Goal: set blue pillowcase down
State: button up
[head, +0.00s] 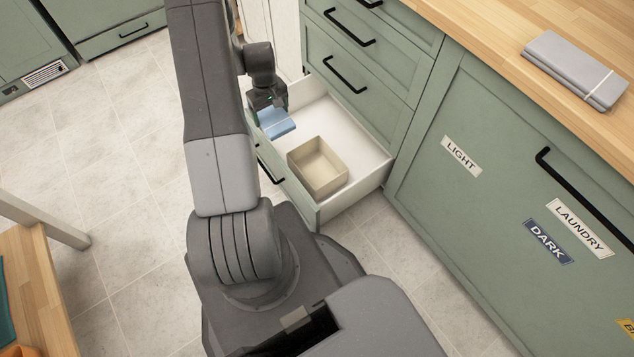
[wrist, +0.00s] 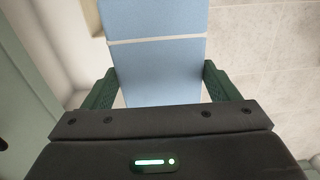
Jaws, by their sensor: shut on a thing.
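The blue pillowcase (head: 276,124) is a folded light blue bundle. In the wrist view the pillowcase (wrist: 155,65) has a pale band across it and lies between the two green fingers. My gripper (head: 268,107) is shut on it and points down over the open bottom drawer (head: 352,187). In the wrist view my gripper (wrist: 157,88) covers the near end of the pillowcase. I cannot tell whether the pillowcase touches the drawer floor. My arm hides the drawer's left part.
A beige open box (head: 318,167) sits in the drawer, right of the pillowcase, and looks empty. White drawer floor shows behind and right of it. A grey folded bundle with a band (head: 575,70) lies on the wooden counter (head: 490,25). A wooden table (head: 40,290) stands at lower left.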

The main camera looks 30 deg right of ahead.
jog(key=b, duration=1)
send_over(318, 176)
notch_tip(318, 176, down, 17)
notch_tip(318, 176, down, 18)
jog(key=b, duration=0.5)
jog(key=shift+d+r, duration=0.1)
jog(key=shift+r, duration=0.05)
jog(key=shift+f, duration=0.2)
jog(key=o, duration=1)
jog(key=shift+c, duration=0.2)
jog(key=shift+r, duration=0.2)
notch_tip(318, 176, up, 12)
jog(key=p, duration=0.4)
